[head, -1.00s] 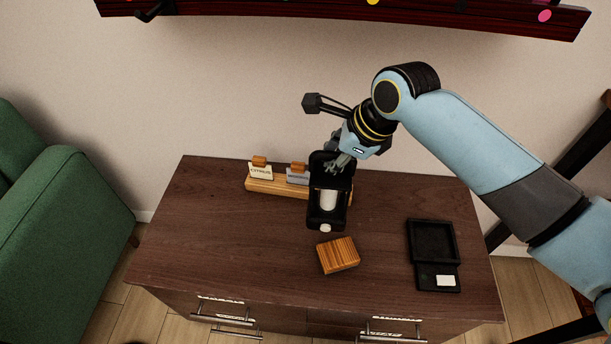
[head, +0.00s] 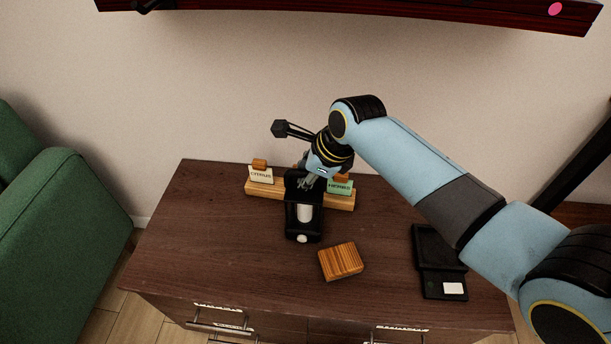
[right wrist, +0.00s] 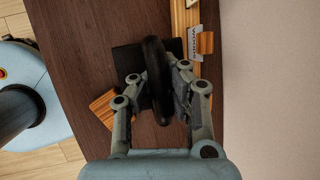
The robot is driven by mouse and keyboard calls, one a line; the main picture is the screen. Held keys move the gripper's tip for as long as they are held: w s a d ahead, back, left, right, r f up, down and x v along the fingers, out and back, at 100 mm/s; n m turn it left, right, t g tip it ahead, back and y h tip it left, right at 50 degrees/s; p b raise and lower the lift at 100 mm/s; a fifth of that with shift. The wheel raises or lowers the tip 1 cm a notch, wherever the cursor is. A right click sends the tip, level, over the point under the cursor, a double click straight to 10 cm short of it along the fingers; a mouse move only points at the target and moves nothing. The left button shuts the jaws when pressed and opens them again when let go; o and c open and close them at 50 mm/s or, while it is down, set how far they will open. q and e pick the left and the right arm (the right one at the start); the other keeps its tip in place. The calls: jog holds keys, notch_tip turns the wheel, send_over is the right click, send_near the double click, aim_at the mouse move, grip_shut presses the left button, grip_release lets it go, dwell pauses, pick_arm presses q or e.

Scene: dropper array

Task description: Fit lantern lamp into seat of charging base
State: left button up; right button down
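The lantern lamp (head: 304,225), a black frame around a white cylinder, is over the middle of the dresser top. My right gripper (head: 308,182) is at its upper end and shut on its black handle. In the right wrist view the right gripper (right wrist: 158,88) has its fingers on both sides of the dark handle loop (right wrist: 154,62). I cannot tell whether the lamp touches the dresser. The charging base (head: 430,285), a flat black unit with a square recess and a white label, lies at the right. My right arm covers part of its recess. My left gripper is not in view.
A wooden rack (head: 300,196) with small label cards stands behind the lamp. A striped wooden block (head: 340,261) lies between the lamp and the base. The dresser top (head: 215,230) is clear at the left. A green armchair (head: 65,230) stands further left.

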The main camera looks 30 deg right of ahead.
jog(key=c, duration=2)
grip_release()
jog(key=shift+f, duration=0.15)
jog(key=o, duration=0.6)
